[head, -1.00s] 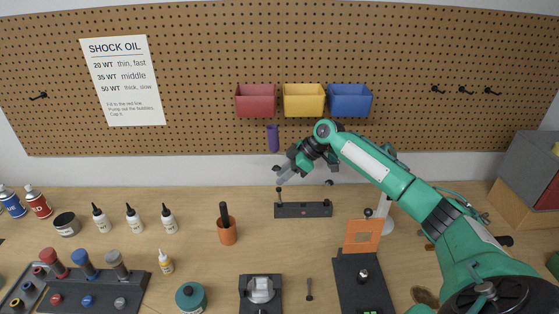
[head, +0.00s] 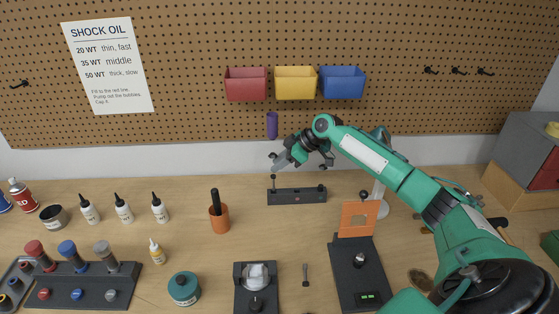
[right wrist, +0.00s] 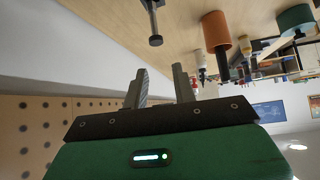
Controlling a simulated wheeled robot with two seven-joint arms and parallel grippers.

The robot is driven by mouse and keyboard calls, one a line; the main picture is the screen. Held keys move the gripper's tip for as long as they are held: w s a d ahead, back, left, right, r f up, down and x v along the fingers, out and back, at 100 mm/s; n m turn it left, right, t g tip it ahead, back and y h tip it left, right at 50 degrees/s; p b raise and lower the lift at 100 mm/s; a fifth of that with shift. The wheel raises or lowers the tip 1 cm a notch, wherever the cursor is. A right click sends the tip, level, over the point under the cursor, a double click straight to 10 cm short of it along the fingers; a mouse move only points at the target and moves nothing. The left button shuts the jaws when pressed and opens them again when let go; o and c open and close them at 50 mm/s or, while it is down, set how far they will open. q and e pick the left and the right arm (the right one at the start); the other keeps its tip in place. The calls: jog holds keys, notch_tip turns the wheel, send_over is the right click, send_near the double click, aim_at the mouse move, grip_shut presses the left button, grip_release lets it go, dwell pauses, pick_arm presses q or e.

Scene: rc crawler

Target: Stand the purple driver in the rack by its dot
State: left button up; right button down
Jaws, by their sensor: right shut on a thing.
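The purple driver's handle (head: 272,124) stands about upright just above the fingertips of my right gripper (head: 277,161), in front of the pegboard's lower edge. My right gripper reaches in from the right and is shut on the driver; its shaft is too thin to make out. The rack (head: 297,197), a low dark block, lies on the bench below and slightly right of the fingertips, apart from them. Its dots are too small to tell colours. In the right wrist view the two fingers (right wrist: 158,88) show, but the purple handle does not. My left gripper is out of view.
A thin knobbed post (head: 273,178) stands at the rack's left end, close under my right gripper; a similar post shows in the wrist view (right wrist: 155,40). An orange cup (head: 219,219) stands left of the rack, an orange plate (head: 358,219) to its right.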

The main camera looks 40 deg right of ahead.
jog(key=shift+f+b, duration=1.05)
jog(key=shift+f, duration=1.1)
jog(key=c, duration=1)
grip_release()
jog(key=shift+c, duration=0.2)
jog(key=shift+s+d+r, duration=0.15)
jog(key=shift+d+r, duration=0.05)
jog(key=b+v, duration=0.4)
jog(key=v, duration=0.9)
jog(key=shift+s, duration=0.1)
